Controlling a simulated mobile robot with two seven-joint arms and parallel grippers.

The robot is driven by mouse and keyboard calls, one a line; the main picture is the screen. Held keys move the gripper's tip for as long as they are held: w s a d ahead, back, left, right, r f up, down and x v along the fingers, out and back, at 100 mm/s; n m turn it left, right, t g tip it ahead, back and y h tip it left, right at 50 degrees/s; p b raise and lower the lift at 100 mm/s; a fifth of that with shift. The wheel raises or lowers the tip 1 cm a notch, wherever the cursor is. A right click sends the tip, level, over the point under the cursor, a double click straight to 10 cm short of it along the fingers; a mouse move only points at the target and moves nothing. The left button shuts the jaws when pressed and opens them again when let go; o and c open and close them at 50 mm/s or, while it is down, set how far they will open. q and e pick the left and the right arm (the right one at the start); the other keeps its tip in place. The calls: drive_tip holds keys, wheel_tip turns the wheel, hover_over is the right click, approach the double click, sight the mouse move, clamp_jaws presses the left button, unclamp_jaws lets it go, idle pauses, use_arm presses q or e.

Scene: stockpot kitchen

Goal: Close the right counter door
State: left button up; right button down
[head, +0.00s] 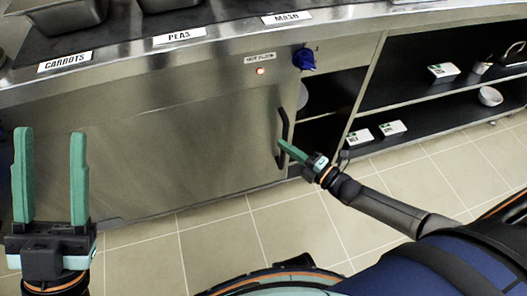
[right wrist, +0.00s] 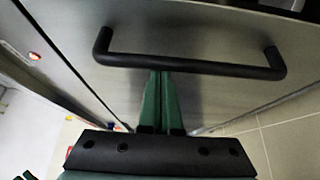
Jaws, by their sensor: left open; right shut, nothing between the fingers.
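The counter door (head: 190,150) is a wide steel panel under the counter, with a black bar handle (head: 283,122) at its right edge. A dark opening with shelf space shows just right of that edge, so the door stands ajar. My right gripper (head: 283,144) is shut and empty, its fingertips at the handle. In the right wrist view, the shut fingertips (right wrist: 160,74) meet the middle of the handle bar (right wrist: 190,64) with the door panel behind; whether they touch the bar or the panel I cannot tell. My left gripper (head: 50,135) is open and empty, at the left.
The counter (head: 130,65) carries labels and metal pans (head: 65,14). A blue knob (head: 304,59) sits above the opening. Open shelves (head: 425,125) with small boxes and a white bowl (head: 490,96) stand at the right. Tiled floor (head: 215,245) is clear before the door.

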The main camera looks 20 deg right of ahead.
use_arm(q)
drive_tip(key=shift+d+f+b, duration=0.15)
drive_tip(key=shift+f+b, duration=0.95)
drive_tip(key=shift+f, duration=0.15)
drive_tip(key=shift+d+f+b, duration=0.1)
drive_tip(key=shift+f+b, duration=1)
drive_tip(key=shift+f, duration=0.1)
use_arm(e)
drive_tip(key=s+d, duration=0.1)
drive_tip(key=d, duration=1.8)
drive_tip(key=shift+s+d, duration=0.15)
drive_tip(key=shift+s, duration=0.05)
use_arm(q)
drive_tip(key=shift+n, duration=0.3)
